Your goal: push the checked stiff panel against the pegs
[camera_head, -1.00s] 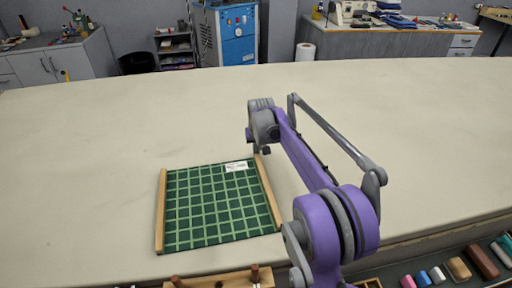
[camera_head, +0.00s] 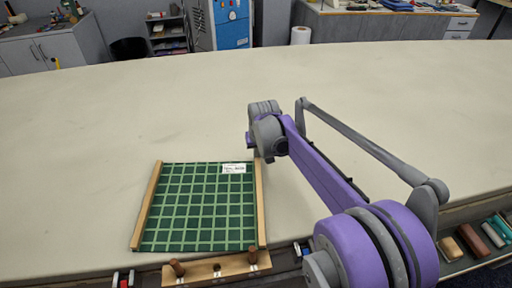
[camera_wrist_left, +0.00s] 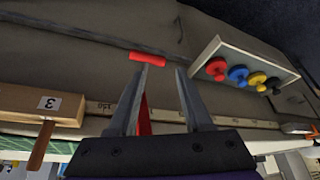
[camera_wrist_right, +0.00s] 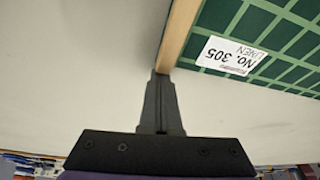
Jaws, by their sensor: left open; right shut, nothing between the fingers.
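The checked panel (camera_head: 200,205), green with pale lines, lies flat on the table with wooden strips along its left and right sides. A white label (camera_head: 233,169) is near its far right corner; it reads "No. 305 LINEN" in the right wrist view (camera_wrist_right: 230,57). Two brown pegs (camera_head: 177,268) (camera_head: 252,256) stand on a wooden block just beyond the panel's near edge. My right gripper (camera_wrist_right: 160,78) is shut and empty, at the far end of the right strip (camera_wrist_right: 178,35); contact is unclear. My left gripper (camera_wrist_left: 165,70) is open and empty, below the head view's frame.
A wooden block marked 3 (camera_wrist_left: 45,103) with a peg is left of my left gripper. A red cylinder (camera_wrist_left: 148,57) lies beyond its fingertips. The table (camera_head: 80,140) is clear left of and behind the panel.

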